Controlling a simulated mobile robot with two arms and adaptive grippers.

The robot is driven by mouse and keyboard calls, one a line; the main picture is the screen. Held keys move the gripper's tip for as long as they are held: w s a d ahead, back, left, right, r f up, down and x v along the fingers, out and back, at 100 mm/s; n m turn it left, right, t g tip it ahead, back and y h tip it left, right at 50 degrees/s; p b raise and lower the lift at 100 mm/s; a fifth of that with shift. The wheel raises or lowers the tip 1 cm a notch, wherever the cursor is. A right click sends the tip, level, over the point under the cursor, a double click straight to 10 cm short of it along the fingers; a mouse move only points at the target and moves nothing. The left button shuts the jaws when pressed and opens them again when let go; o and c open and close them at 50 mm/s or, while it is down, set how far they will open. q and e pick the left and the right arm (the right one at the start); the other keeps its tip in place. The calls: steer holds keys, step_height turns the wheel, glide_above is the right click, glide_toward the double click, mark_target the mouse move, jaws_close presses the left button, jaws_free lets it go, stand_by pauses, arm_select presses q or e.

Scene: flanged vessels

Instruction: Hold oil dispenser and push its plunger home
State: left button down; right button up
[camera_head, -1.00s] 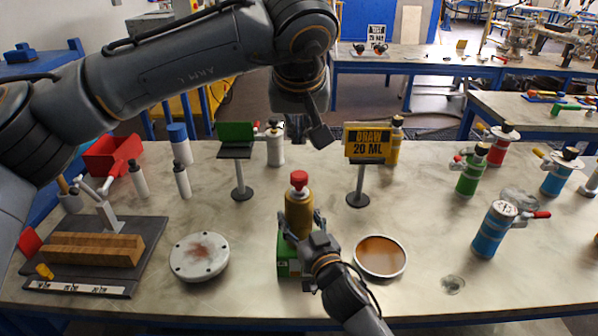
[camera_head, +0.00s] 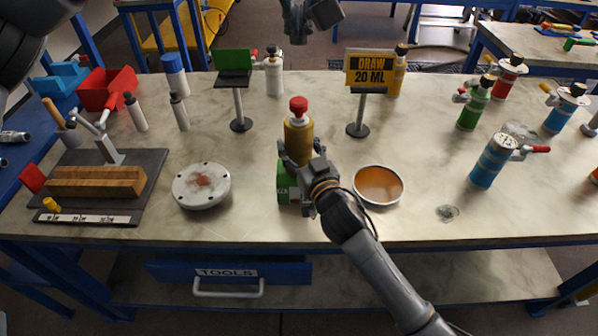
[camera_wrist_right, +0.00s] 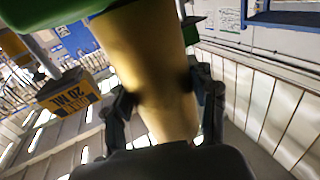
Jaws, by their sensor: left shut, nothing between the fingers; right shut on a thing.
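The oil dispenser (camera_head: 298,130) is a gold cylinder with a red plunger knob (camera_head: 298,105) on top. It stands upright over a green block (camera_head: 286,184) at the middle of the table. My right gripper (camera_head: 301,152) is shut around the gold body from the front. In the right wrist view the gold body (camera_wrist_right: 150,75) lies between both fingers. The red knob stands raised above the body. My left gripper (camera_head: 324,14) is shut and empty, high at the top edge of the head view, apart from the knob and partly cut off.
A "DRAW 20 ML" sign (camera_head: 370,70) stands behind right, a green-topped stand (camera_head: 238,95) behind left. A shallow amber dish (camera_head: 378,186) sits right of the dispenser, a round flanged plate (camera_head: 201,186) left. Coloured vessels stand farther right. The front middle table strip is clear.

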steer(key=o, duration=1.6)
steer(key=shift+s, duration=0.1)
